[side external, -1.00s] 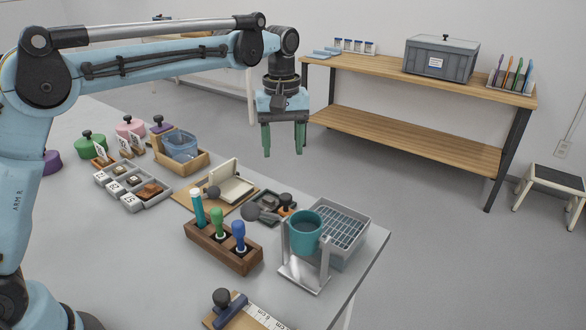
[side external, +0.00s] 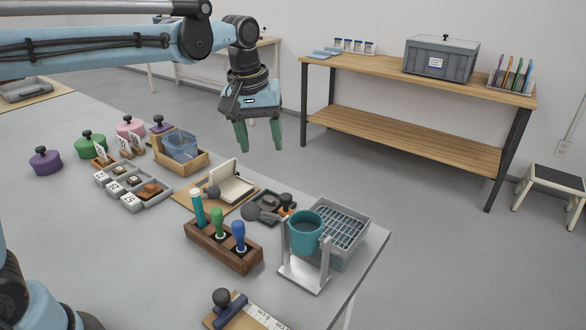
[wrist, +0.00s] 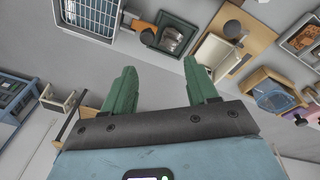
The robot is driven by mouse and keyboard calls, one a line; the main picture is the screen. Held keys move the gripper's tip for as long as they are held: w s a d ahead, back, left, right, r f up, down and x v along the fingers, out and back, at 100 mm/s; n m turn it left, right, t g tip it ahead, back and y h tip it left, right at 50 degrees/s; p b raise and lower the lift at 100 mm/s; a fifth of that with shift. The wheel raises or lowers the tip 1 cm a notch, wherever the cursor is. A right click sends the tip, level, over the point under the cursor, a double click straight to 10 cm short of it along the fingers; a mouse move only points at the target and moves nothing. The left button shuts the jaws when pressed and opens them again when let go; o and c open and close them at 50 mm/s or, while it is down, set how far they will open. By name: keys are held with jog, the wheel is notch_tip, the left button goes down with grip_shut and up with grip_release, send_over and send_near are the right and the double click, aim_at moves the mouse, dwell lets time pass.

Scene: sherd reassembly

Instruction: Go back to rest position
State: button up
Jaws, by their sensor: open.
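My gripper (side external: 259,138) has green fingers that stand apart with nothing between them. In the side view it hangs in the air beyond the far side of the grey table (side external: 75,225), well above the objects. In the wrist view my gripper (wrist: 162,85) also shows empty, its two fingers spread. The sherd tray (side external: 133,186) with white labels lies on the table at left. It holds small brown pieces in its compartments. The wrist view shows the table's objects at the top.
A wooden rack (side external: 222,247) holds three coloured-handled tools. A teal cup (side external: 305,232) hangs in a metal stand beside a grey basket (side external: 343,228). A wooden box (side external: 190,160) holds a blue container. A wooden bench (side external: 420,85) stands behind. The air around my gripper is clear.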

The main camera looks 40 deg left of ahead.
jog(key=s+a+f+m+t, duration=0.1)
jog(key=s+f+m+t, duration=0.1)
jog(key=s, duration=0.5)
jog(key=s+a+f+m+t, duration=0.2)
jog(key=s+f+m+t, duration=0.1)
jog(key=s, duration=0.5)
jog(key=shift+s+a+f+m, duration=0.3)
jog(key=shift+f+m, duration=0.2)
jog(key=shift+m, duration=0.3)
